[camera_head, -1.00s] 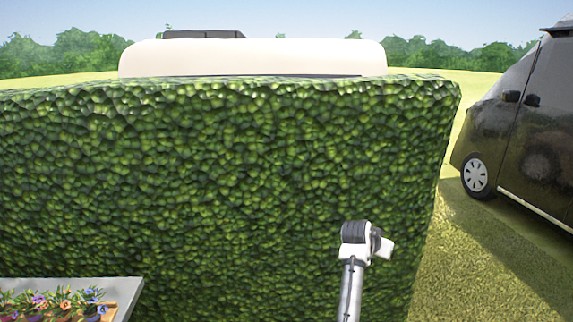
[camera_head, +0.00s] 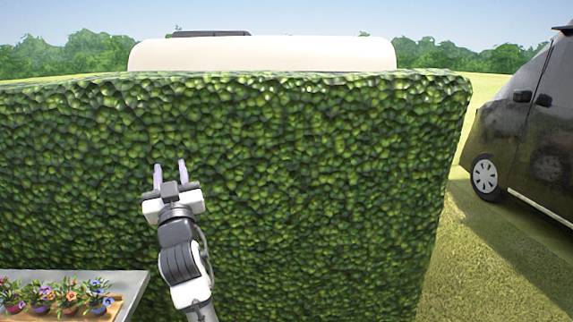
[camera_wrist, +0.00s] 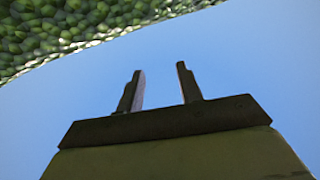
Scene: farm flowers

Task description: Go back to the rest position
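My gripper (camera_head: 170,170) is raised in front of the hedge in the head view, its two fingers pointing up. The fingers are apart with nothing between them. In the wrist view the open gripper (camera_wrist: 160,88) shows against blue sky, also empty. It is above and to the right of the grey table at the lower left, clear of it.
A tall green hedge (camera_head: 300,180) fills the middle. A grey table (camera_head: 138,285) at the lower left bears several potted flowers (camera_head: 68,292) on a wooden tray (camera_head: 115,308). A dark van (camera_head: 525,130) stands at the right on grass. A white vehicle roof (camera_head: 260,54) shows behind the hedge.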

